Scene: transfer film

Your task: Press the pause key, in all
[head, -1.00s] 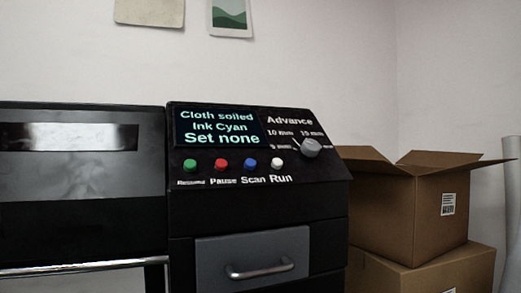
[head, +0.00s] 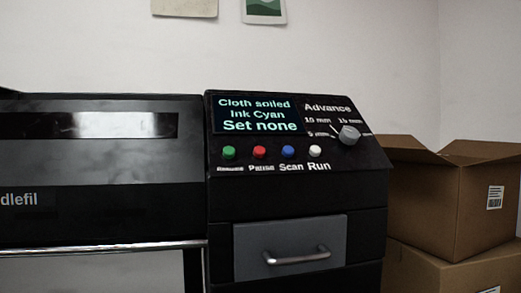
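The red pause key (head: 260,152) is a round button on the sloped control panel (head: 340,165) of a black machine, with "Pause" printed below it. A green key (head: 229,152) is to its left. A blue key (head: 288,152) labelled Scan and a white key (head: 315,151) labelled Run are to its right. The screen (head: 255,114) above reads "Cloth soiled", "Ink Cyan", "Set none". My gripper is not in view, and nothing covers the keys.
A grey Advance knob (head: 349,135) is right of the keys. A grey drawer (head: 250,238) with a metal handle (head: 297,256) is below the panel. Open cardboard boxes (head: 425,205) stand close on the right. The space before the panel looks clear.

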